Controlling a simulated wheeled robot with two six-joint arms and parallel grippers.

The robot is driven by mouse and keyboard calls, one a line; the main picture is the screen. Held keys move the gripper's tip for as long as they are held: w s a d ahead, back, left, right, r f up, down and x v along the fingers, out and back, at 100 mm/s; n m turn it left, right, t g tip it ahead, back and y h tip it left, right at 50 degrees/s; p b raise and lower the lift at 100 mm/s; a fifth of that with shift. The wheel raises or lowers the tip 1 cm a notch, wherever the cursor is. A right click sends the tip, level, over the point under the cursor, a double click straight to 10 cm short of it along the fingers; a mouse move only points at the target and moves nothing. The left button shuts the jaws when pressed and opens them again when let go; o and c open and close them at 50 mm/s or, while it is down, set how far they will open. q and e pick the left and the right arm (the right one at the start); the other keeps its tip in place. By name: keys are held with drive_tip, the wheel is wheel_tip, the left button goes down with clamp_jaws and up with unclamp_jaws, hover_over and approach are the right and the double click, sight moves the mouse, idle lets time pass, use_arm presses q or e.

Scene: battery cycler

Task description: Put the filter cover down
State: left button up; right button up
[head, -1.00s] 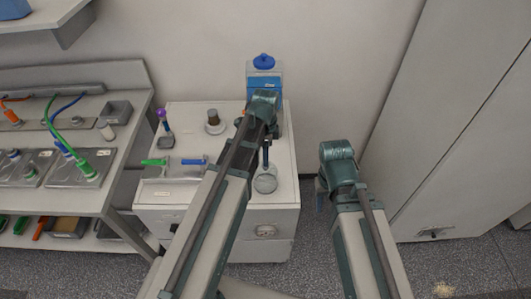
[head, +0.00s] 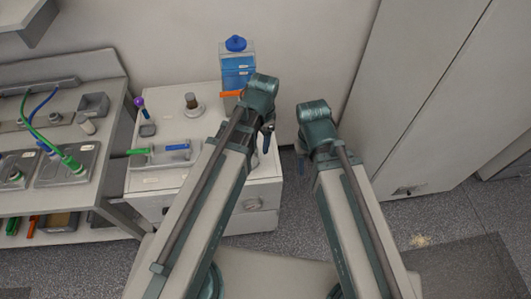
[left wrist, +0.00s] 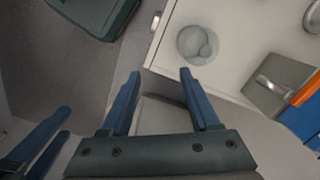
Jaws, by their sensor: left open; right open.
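A round grey disc, which looks like the filter cover (left wrist: 192,40), lies flat on the white cabinet top near its edge in the left wrist view. In the head view my left arm hides it. My left gripper (left wrist: 161,74) is open and empty, with a gap between it and the disc. In the head view its fingers (head: 267,138) hang by the cabinet's right side. My right gripper (head: 301,150) is open and empty over the floor, right of the cabinet; its blue fingers also show at the lower left of the left wrist view (left wrist: 42,142).
The white cabinet top (head: 170,120) also holds a blue-filled container (head: 237,68), a brown cylinder on a round base (head: 192,103), a purple-topped tool (head: 142,108) and a tray with a blue-handled tool (head: 177,148). A bench with cables stands left. Tall cabinets stand right.

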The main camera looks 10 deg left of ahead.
use_arm(q)
drive_tip(key=s+d+n, duration=0.4)
drive_tip(key=s+n, duration=0.1)
drive_tip(key=s, duration=0.2)
drive_tip(key=shift+y, duration=0.3)
wheel_tip(320, 180, down, 6)
drive_tip(key=b, duration=0.5)
drive_tip(key=shift+r+b, duration=0.15)
drive_tip(key=shift+b, duration=0.25)
